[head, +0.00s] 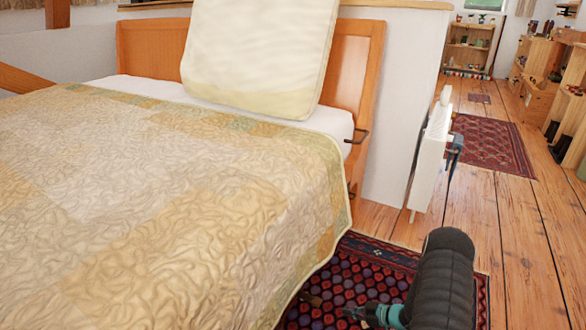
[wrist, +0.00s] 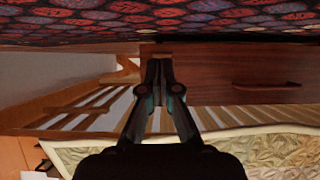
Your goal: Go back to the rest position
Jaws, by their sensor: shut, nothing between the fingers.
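My gripper (wrist: 158,65) is in the middle of the wrist view, its two dark fingers together with nothing between them. It is low beside the bed, near the patterned rug (wrist: 230,15), which fills the top of that upside-down view. In the head view my dark arm comes in at the lower right, over the rug (head: 385,262).
The bed with a yellow patchwork quilt (head: 170,200) fills the left, with a cream pillow (head: 255,55) upright at its headboard. A wooden drawer front (wrist: 215,75) is close beyond my fingers. A white panel-like object (head: 428,165) stands right of the bed. Plank floor (head: 515,240) is clear at right.

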